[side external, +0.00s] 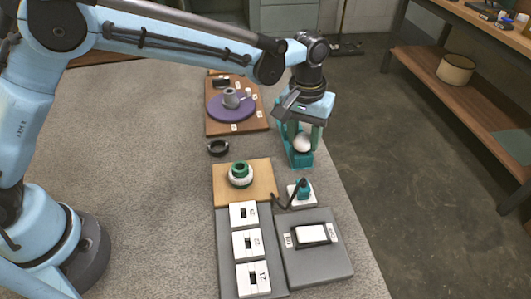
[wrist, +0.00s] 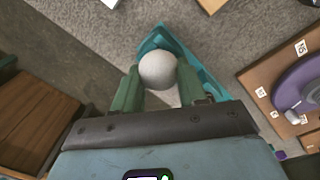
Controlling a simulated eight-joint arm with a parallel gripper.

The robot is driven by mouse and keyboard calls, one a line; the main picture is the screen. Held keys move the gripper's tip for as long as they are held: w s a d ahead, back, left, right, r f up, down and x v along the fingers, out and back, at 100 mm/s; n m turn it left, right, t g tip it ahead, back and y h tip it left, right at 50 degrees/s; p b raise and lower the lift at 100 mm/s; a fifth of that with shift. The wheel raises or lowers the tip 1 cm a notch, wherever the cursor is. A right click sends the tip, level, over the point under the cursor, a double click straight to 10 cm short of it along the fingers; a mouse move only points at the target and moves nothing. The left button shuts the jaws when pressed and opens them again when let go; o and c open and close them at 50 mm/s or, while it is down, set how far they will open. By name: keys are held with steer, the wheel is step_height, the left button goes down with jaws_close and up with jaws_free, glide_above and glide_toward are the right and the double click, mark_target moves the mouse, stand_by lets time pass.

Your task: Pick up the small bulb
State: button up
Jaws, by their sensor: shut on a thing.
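The small bulb, a white round globe (side external: 302,142), is between the green fingers of my gripper (side external: 304,138). In the wrist view the bulb (wrist: 158,70) sits between the two fingertips (wrist: 157,84), which are closed on its sides. A teal tray (side external: 299,160) lies directly around or below the bulb; it also shows in the wrist view (wrist: 200,72). I cannot tell whether the bulb still touches the tray. The lower part of the bulb is hidden.
A wooden board (side external: 263,190) bears a green and white round part (side external: 240,174). Grey panels with switches (side external: 252,277) and a white rocker (side external: 311,234) lie in front. A purple disc (side external: 232,107) is behind to the left. The table's right edge is close to the tray.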

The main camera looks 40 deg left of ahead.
mark_target(306, 137)
steer(key=shift+r, duration=0.1)
steer(key=shift+r, duration=0.55)
steer(key=r, duration=0.3)
steer(key=shift+s+d+r, duration=0.2)
steer(key=shift+s+d, duration=0.1)
steer(key=shift+s, duration=0.1)
steer(key=s+d+r, duration=0.5)
steer(key=s+r, duration=0.1)
steer(key=s, duration=0.2)
steer(key=shift+s+d, duration=0.15)
steer(key=shift+d, duration=0.05)
steer(key=shift+s+a+r, duration=0.15)
steer(key=shift+s, duration=0.05)
steer(key=s+a, duration=0.4)
steer(key=a, duration=0.8)
steer(key=shift+w+a+f, duration=0.1)
steer(key=shift+f, duration=0.9)
steer(key=shift+w+a+f, duration=0.1)
steer(key=shift+f, duration=0.9)
steer(key=shift+f, duration=1.25)
